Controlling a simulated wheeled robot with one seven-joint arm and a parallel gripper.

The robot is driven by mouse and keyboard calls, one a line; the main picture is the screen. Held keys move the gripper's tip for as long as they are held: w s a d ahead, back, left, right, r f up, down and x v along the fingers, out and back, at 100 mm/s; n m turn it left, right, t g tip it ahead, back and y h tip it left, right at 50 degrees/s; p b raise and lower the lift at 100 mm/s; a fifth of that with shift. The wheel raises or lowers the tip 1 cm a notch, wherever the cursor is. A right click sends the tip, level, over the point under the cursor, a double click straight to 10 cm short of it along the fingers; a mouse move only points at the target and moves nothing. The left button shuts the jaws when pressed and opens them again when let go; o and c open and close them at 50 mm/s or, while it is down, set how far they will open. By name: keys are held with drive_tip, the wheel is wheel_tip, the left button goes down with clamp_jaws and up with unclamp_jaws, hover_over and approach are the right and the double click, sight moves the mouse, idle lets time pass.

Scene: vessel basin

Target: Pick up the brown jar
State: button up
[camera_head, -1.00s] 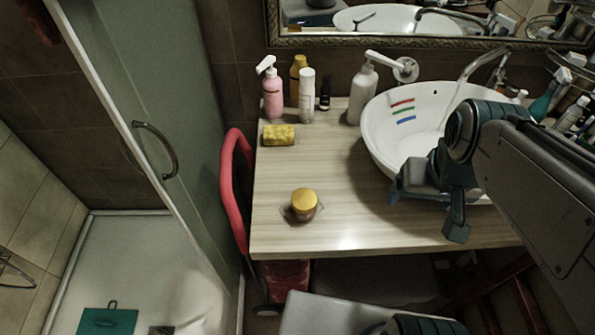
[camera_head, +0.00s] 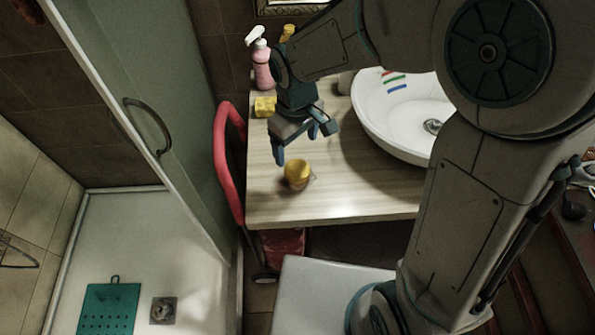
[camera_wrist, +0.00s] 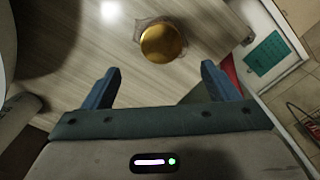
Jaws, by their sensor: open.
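The brown jar (camera_head: 297,175) with a yellow-gold lid stands upright on the wooden counter (camera_head: 350,195), near its front left part. In the wrist view, its round gold lid (camera_wrist: 161,43) shows from above, beyond the fingertips and between their lines. My gripper (camera_head: 304,146) is open and empty, just behind and above the jar in the head view. Its two blue fingers (camera_wrist: 158,84) are spread wide in the wrist view. The fingers and the jar look apart.
A pink pump bottle (camera_head: 263,66) and a yellow sponge-like block (camera_head: 265,107) stand behind to the left. A white basin (camera_head: 395,135) is to the right. A red-framed item (camera_head: 226,165) stands beside the counter's left edge. The counter around the jar is clear.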

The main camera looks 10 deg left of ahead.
hover_over(297, 169)
drive_tip(key=f, duration=0.4)
drive_tip(key=shift+w+f, duration=0.2)
drive_tip(key=shift+f, duration=0.1)
drive_tip(key=shift+s+f+p, duration=0.2)
drive_tip(key=shift+f+p, duration=0.4)
drive_tip(key=shift+f, duration=2.05)
drive_tip(key=c, duration=1.1)
